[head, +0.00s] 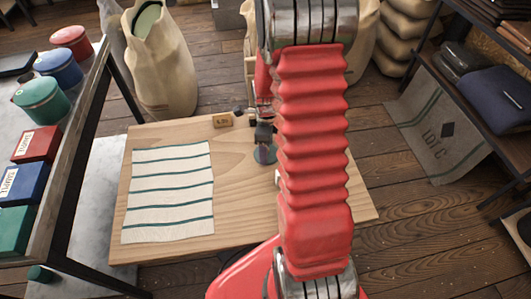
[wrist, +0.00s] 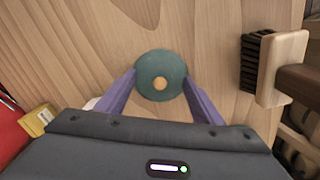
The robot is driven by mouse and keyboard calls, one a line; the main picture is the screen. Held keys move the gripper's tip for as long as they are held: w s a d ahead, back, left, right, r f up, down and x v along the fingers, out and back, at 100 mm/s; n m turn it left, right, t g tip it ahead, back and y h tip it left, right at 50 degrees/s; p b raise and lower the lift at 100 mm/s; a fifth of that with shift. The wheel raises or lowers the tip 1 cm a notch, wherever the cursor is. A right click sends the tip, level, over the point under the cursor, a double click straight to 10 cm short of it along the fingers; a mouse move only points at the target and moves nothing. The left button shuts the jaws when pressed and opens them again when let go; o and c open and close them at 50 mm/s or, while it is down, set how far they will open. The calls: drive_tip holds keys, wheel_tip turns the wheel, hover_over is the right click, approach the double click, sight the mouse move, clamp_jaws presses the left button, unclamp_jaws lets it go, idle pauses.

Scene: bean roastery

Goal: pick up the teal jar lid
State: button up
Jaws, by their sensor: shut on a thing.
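The teal jar lid (wrist: 147,70) is a round disc with a small tan knob at its centre. In the wrist view it sits between the two purple-grey fingers of my gripper (wrist: 160,84), which are shut on its sides. In the head view the lid (head: 265,154) shows as a small teal patch at the fingertips of my gripper (head: 264,147), low over the wooden table. My red arm hides part of the table to its right. I cannot tell whether the lid touches the tabletop.
A striped cloth (head: 168,195) lies on the left of the wooden table (head: 240,220). A wooden brush (wrist: 283,66) with dark bristles lies right of the lid. A shelf with jars and boxes (head: 40,100) stands at left.

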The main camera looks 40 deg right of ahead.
drive_tip(key=shift+s, duration=0.1)
drive_tip(key=shift+r, duration=0.55)
clamp_jaws()
wheel_tip(320, 180, up, 9)
drive_tip(key=shift+f, duration=0.1)
drive_tip(key=w+a+r+n, duration=0.2)
drive_tip(key=w+a+n, duration=0.4)
drive_tip(key=a+n, duration=0.4)
drive_tip(key=w+a+r+n, duration=0.2)
drive_tip(key=w+a+n, duration=0.5)
drive_tip(key=a+n, duration=0.4)
drive_tip(key=n, duration=0.6)
drive_tip(key=shift+w+n, duration=0.2)
drive_tip(key=shift+n, duration=0.2)
